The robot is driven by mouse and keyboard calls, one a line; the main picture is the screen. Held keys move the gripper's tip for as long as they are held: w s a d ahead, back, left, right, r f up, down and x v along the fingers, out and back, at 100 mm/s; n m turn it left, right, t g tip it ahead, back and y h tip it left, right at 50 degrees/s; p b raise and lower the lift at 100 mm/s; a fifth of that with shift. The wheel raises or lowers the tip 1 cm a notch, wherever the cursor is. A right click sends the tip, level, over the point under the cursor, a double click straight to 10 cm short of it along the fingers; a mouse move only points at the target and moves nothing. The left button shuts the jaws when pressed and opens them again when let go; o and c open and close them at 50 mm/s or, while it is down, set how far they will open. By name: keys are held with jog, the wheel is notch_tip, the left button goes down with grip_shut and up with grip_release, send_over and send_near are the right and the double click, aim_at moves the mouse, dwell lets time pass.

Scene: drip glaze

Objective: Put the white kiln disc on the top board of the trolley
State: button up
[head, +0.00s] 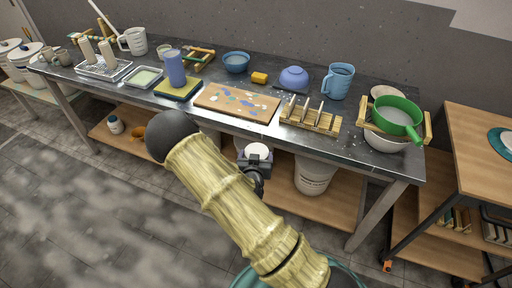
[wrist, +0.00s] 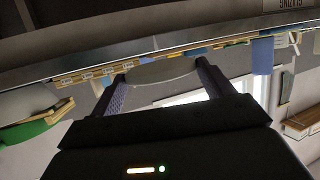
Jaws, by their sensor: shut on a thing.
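The white kiln disc (head: 258,149) is held at the end of my arm, in front of the long metal table. My gripper (head: 255,157) is shut on it. In the wrist view the disc (wrist: 162,71) shows edge-on between the two fingers of my gripper (wrist: 160,78). The trolley stands at the right of the head view, with a wooden top board (head: 474,150) on a dark frame. A teal round piece with a white centre (head: 503,141) lies on the board at the picture's right edge, partly cut off.
The metal table (head: 335,142) carries a painted board (head: 237,102), a wooden rack (head: 311,119), a blue jug (head: 338,81) and a green pan (head: 397,115) at its right end. A white bucket (head: 313,175) stands on the lower shelf. The left part of the top board is bare.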

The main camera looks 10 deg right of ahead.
jog(key=s+f+n+y+p, duration=0.1)
jog(key=s+f+n+y, duration=0.1)
jog(key=s+f, duration=0.2)
jog(key=s+f+n+y+p, duration=0.1)
jog(key=s+f, duration=0.3)
jog(key=f, duration=0.5)
jog(key=shift+s+f+n+t+y, duration=0.15)
jog(key=shift+f+n+t+y, duration=0.2)
jog(key=shift+y, duration=0.45)
jog(key=shift+r, duration=0.1)
